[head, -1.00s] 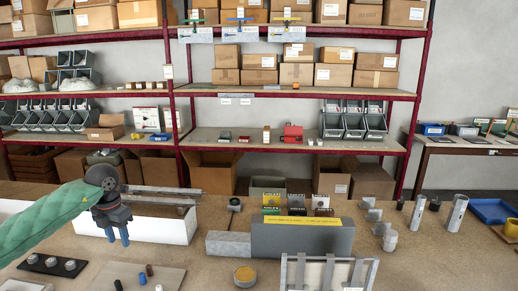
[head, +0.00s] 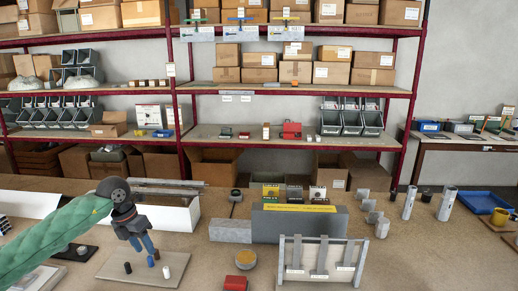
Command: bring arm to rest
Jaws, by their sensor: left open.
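My left gripper (head: 145,247) comes in from the left on an arm with a green sleeve (head: 55,242). It points down with its two blue fingers apart, above a flat board (head: 195,262) on the bench. My right gripper is not in view.
A long white box with profiles (head: 180,215) lies behind the gripper. Bare bench (head: 425,255) shows at right.

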